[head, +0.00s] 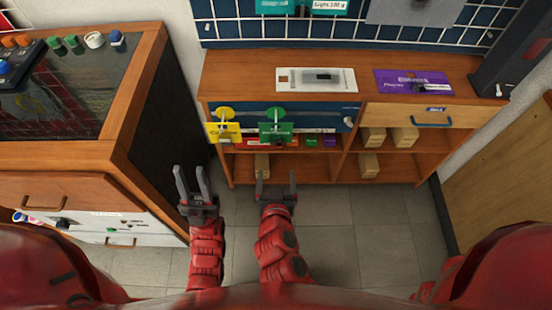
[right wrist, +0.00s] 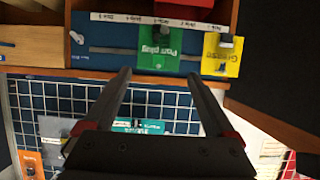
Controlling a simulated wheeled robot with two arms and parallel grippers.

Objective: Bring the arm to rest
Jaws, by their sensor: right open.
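My left gripper (head: 191,170) points away from me beside the dark side of the left cabinet, its two fingers apart with nothing between them. My right gripper (head: 276,180) is in front of the low wooden cabinet (head: 222,75); its fingers are apart and empty. In the right wrist view its open fingers (right wrist: 157,75) frame a gap below the green card (right wrist: 160,45) and the yellow card (right wrist: 221,54). Both forearms reach forward over the tiled floor, and neither gripper holds anything.
The left cabinet (head: 142,85) has a dark top with several coloured knobs. On the low cabinet lie a white plate (head: 316,88) and a purple card (head: 413,83); small boxes (head: 369,164) sit on its shelves. The tiled floor (head: 330,245) is clear. A wooden panel (head: 500,185) stands at right.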

